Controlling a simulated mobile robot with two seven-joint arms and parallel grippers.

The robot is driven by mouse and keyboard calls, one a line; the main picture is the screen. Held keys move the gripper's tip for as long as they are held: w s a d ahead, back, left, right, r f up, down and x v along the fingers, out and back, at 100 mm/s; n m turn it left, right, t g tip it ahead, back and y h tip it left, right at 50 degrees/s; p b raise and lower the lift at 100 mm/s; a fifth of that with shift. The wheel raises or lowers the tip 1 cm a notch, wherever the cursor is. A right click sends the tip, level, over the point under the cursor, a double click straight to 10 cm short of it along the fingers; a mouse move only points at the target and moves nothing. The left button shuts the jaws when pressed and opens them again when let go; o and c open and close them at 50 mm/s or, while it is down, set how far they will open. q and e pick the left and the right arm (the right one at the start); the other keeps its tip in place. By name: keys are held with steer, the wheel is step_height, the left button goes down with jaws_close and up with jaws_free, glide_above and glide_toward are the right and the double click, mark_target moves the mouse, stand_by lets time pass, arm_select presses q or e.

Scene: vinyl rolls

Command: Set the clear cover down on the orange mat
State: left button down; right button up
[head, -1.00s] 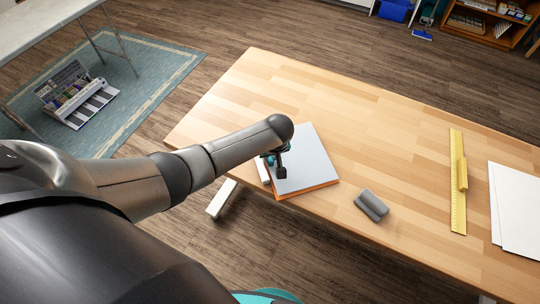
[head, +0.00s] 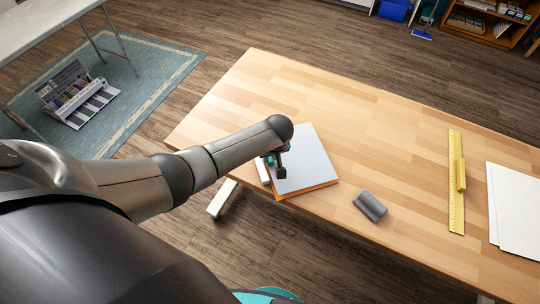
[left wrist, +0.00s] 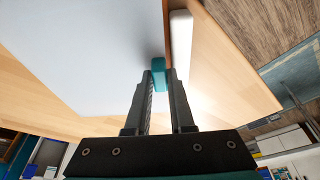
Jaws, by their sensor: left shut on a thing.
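A pale, grey-white square sheet, which looks like the clear cover (head: 312,158), lies over the orange mat (head: 308,191) on the wooden table. The mat shows only as an orange strip along the near edge. I cannot tell whether the cover rests flat on it or just above. My left gripper (head: 279,168) is at the cover's left edge. In the left wrist view its fingers (left wrist: 160,85) are shut on a small teal tab (left wrist: 160,72) at the edge of the cover (left wrist: 85,50). My right gripper is not in view.
A white bar (head: 262,170) lies along the mat's left side, close to the gripper. A grey block (head: 370,205), a yellow ruler (head: 456,185) and white sheets (head: 515,210) lie to the right. The table's far middle (head: 370,115) is clear.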

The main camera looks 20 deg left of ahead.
arm_select(q)
steer(key=shift+f, duration=0.35)
steer(key=shift+r+p, duration=0.35)
steer(key=shift+r, duration=0.05)
jaws_free()
stand_by(0.8)
stand_by(0.4)
steer(key=p+v, duration=0.9)
steer(key=p, duration=0.1)
steer(key=shift+p, duration=0.3)
stand_by(0.6)
steer(key=shift+d, duration=0.15)
stand_by(0.3)
